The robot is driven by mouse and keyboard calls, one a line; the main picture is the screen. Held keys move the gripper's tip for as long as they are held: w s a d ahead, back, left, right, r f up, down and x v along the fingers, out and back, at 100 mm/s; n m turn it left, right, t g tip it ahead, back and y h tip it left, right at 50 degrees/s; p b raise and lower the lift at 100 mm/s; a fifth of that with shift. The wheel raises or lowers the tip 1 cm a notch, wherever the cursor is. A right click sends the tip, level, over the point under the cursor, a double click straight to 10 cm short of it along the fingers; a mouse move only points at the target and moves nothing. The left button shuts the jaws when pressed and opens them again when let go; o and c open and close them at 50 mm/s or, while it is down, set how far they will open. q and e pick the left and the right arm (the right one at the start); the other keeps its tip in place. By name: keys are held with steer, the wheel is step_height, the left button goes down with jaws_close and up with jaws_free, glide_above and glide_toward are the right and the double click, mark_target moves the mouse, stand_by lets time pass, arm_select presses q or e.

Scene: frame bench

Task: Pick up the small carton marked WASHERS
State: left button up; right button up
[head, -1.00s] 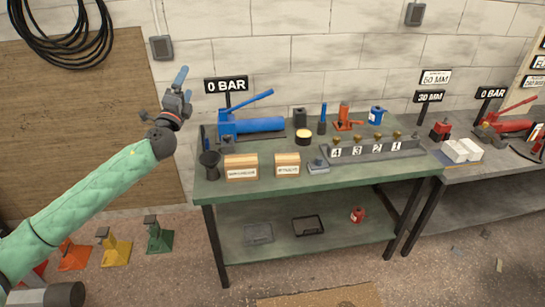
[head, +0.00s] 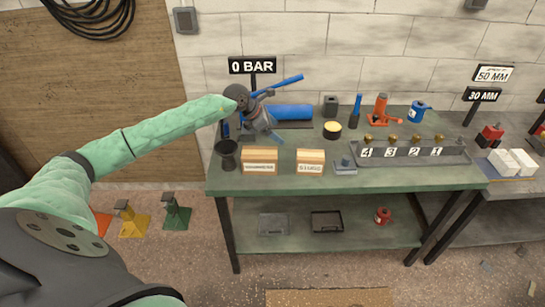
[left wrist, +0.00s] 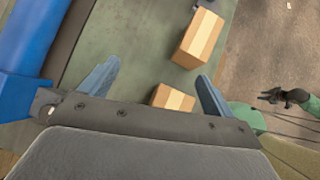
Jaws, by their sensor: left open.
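Two small cardboard cartons with white labels stand side by side near the front of the green bench (head: 400,178). The left carton (head: 260,161) is a little wider than the right carton (head: 310,161). Both labels are too blurred to read surely. My left gripper (head: 268,134) is open and empty, above and behind the left carton. In the left wrist view its blue fingers (left wrist: 157,73) are spread. One carton (left wrist: 173,98) shows partly behind the gripper body near the right finger, another (left wrist: 198,38) farther up. A dark gripper, apparently my right (left wrist: 285,97), shows small; its jaws are unclear.
A blue pump (head: 291,113) lies behind the cartons, under a 0 BAR sign (head: 252,66). A dark cup (head: 228,154) stands left of them and a small grey block (head: 344,165) right. A numbered rack (head: 415,152) stands farther right.

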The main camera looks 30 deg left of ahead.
mark_target(260, 151)
arm_select(q)
steer(key=s+a+f+g+y, duration=0.1)
steer(key=s, duration=0.1)
steer(key=s+a+f+m+g+y, duration=0.1)
steer(key=s, duration=0.1)
steer(key=s+a+f+m+g, duration=0.1)
steer(key=s+a+g, duration=0.1)
steer(key=shift+f+y, duration=0.25)
steer(key=shift+y, duration=0.15)
steer(key=shift+w+d+f+p, duration=0.15)
steer(key=shift+f+p, duration=0.15)
steer(key=shift+f, duration=0.2)
steer(key=shift+p+x, duration=0.55)
steer(key=shift+x, duration=0.55)
steer(key=f+p, duration=0.1)
steer(key=f, duration=0.1)
steer(key=f+p, duration=0.1)
steer(key=shift+s+d+f+p, duration=0.3)
steer(key=shift+d+f+p, duration=0.05)
steer(key=shift+f, duration=0.5)
arm_select(e)
step_height(260, 151, down, 10)
steer(key=s+d+t, duration=0.1)
steer(key=d, duration=0.2)
steer(key=shift+s+t, duration=0.15)
steer(key=shift+t, duration=0.15)
arm_select(q)
steer(key=c, duration=1.4)
steer(key=shift+w, duration=0.1)
steer(key=shift+c, duration=1.4)
